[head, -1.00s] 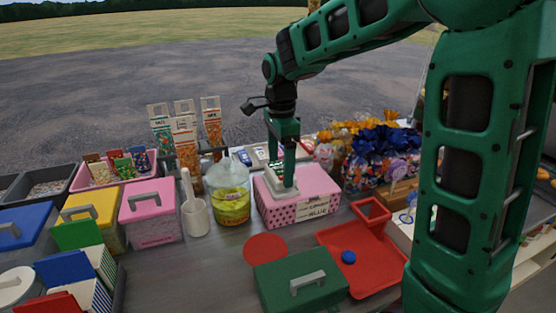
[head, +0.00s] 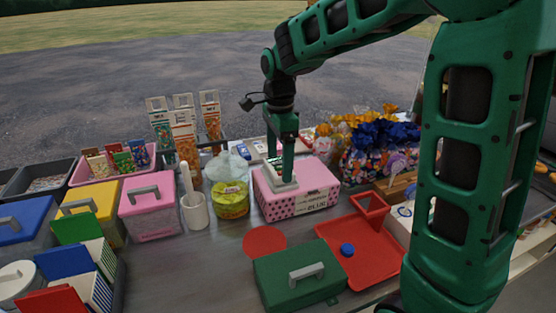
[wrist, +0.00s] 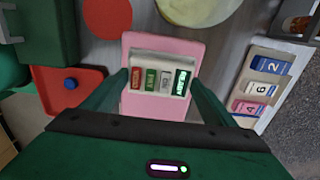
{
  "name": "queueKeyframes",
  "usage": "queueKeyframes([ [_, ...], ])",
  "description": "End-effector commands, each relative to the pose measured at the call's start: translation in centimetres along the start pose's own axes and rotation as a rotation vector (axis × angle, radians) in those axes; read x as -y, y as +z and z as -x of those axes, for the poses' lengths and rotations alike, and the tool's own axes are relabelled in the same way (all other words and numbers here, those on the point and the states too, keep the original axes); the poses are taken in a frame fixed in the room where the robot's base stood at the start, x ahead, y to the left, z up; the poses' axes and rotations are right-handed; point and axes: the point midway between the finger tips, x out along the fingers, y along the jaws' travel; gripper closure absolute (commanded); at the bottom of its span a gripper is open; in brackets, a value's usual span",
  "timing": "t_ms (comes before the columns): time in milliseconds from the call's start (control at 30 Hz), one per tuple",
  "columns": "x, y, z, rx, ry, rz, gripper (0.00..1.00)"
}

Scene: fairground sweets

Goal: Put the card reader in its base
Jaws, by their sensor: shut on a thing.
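A pale block (wrist: 160,59) with red, green, grey and dark green labelled patches, apparently the card reader, sits between the fingers of my gripper (wrist: 160,92). My gripper is shut on it over a pink dotted box (wrist: 163,114). In the head view my gripper (head: 281,172) points straight down at the top of this box (head: 313,178). A pale, flat-rimmed piece (head: 283,187) shows there under the fingertips. I cannot tell whether it is the base or part of the reader, nor whether the reader is seated. The fingers hide much of this spot.
A yellow-filled jar (head: 231,200) and white mortar (head: 197,212) stand left of the pink box. A red tray (head: 370,262) and green case (head: 298,279) lie in front. A rack of numbered cards (wrist: 262,84) stands behind the box. Wrapped sweets (head: 375,150) crowd the right.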

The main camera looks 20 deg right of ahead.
Motion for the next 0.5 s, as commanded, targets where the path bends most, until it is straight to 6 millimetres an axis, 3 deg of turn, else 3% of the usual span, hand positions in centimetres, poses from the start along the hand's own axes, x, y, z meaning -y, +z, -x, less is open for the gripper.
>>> queueKeyframes([
  [500,-0.03,0.00,-0.88,0.000,0.002,0.000,0.47],
])
